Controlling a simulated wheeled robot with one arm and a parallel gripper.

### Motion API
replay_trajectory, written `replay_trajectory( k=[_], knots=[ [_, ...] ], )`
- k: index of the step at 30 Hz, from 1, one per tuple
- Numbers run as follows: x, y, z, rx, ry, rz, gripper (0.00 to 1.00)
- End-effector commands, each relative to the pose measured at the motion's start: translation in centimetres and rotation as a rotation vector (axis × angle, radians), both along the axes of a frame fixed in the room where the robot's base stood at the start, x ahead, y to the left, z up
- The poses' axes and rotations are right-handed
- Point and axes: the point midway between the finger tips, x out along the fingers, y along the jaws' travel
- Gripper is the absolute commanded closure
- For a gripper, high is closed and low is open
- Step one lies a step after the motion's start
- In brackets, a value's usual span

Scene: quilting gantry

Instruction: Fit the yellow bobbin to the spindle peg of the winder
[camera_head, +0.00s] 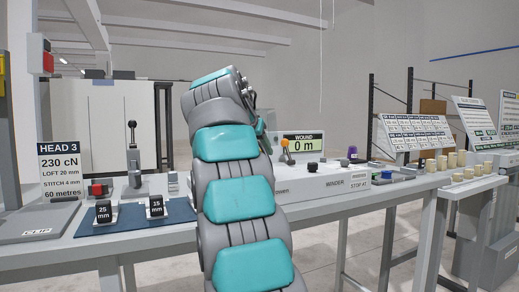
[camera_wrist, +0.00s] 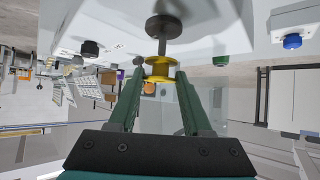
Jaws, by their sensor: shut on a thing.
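In the wrist view the yellow bobbin (camera_wrist: 160,71) sits between the green fingertips of my gripper (camera_wrist: 160,76), which is shut on it. Directly beyond the bobbin is the winder's spindle peg (camera_wrist: 163,46), with a dark round disc (camera_wrist: 163,27) at its base on the pale surface. The peg and bobbin look in line and meet in the picture. I cannot tell whether the peg is inside the bobbin's bore. In the head view my arm hides the gripper, bobbin and peg. The winder's display (camera_head: 302,146) reads "WOUND 0 m".
An orange-knobbed lever (camera_head: 285,145) stands beside my arm. Black, green and blue knobs line the bench to the right, with a purple object (camera_head: 352,153) behind. Several cream spools (camera_head: 461,159) stand far right. A blue mat (camera_head: 130,219) with weight blocks lies left.

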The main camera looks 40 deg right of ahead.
Motion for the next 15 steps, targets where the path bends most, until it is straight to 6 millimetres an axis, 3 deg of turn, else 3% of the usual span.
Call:
replay_trajectory(
  k=[15],
  knots=[
    [0.0, 0.0, -1.3, 0.0, 0.0, 0.0, 1.0]
  ],
)
